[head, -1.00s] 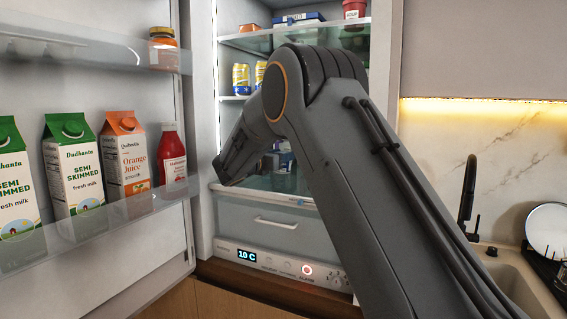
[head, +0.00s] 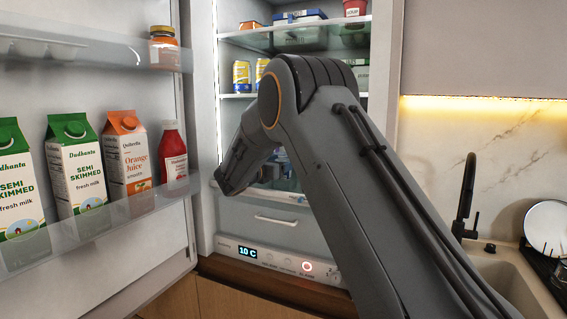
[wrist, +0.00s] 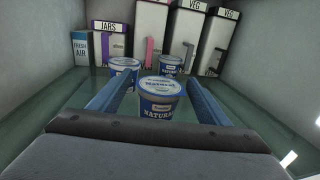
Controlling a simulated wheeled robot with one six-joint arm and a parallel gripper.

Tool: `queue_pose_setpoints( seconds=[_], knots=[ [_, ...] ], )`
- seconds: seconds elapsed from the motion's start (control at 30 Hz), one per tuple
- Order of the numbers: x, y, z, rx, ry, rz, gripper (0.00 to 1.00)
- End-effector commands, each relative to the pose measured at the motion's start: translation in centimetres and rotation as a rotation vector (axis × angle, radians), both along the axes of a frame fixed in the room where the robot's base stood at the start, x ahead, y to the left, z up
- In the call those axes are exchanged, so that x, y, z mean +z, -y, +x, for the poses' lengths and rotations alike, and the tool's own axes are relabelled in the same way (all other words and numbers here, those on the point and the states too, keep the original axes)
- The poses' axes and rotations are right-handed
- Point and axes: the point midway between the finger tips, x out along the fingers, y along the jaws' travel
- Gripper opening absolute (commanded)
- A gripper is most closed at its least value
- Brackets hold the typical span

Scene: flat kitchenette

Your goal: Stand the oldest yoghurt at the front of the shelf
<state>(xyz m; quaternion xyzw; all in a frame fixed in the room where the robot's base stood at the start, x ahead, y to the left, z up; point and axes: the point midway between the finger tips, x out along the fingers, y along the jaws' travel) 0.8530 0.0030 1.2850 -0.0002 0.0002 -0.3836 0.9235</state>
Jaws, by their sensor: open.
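Three blue-and-white yoghurt tubs stand upright on a glass shelf (wrist: 75,110) in the wrist view. The nearest tub (wrist: 160,104) is between the two fingers of my gripper (wrist: 160,80). My gripper is open, with one finger on each side of that tub; I cannot tell whether either touches it. A second tub (wrist: 122,73) stands behind to the left, and a third tub (wrist: 170,66) behind to the right. No dates are readable on them. In the head view my arm reaches into the open fridge and hides most of this shelf.
Behind the tubs stand a jars-labelled box (wrist: 110,45), a blue carton (wrist: 82,48) and veg-labelled boxes (wrist: 187,35). Fridge walls close in on both sides. The open door (head: 90,240) with cartons is left; a drawer (head: 275,222) is below the shelf.

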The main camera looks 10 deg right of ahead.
Motion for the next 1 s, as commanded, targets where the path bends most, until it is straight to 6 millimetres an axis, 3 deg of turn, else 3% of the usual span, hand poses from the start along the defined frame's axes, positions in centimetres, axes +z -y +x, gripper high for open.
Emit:
queue_pose_setpoints(
  seconds=[0.17,0.63,1.0],
  knots=[
    [0.1,-1.1,-0.9,0.002,0.001,0.001,0.70],
    [0.0,-7.4,-7.2,0.002,0.001,0.000,0.70],
    [0.1,-8.5,-8.5,-0.001,0.000,0.000,0.70]
  ],
)
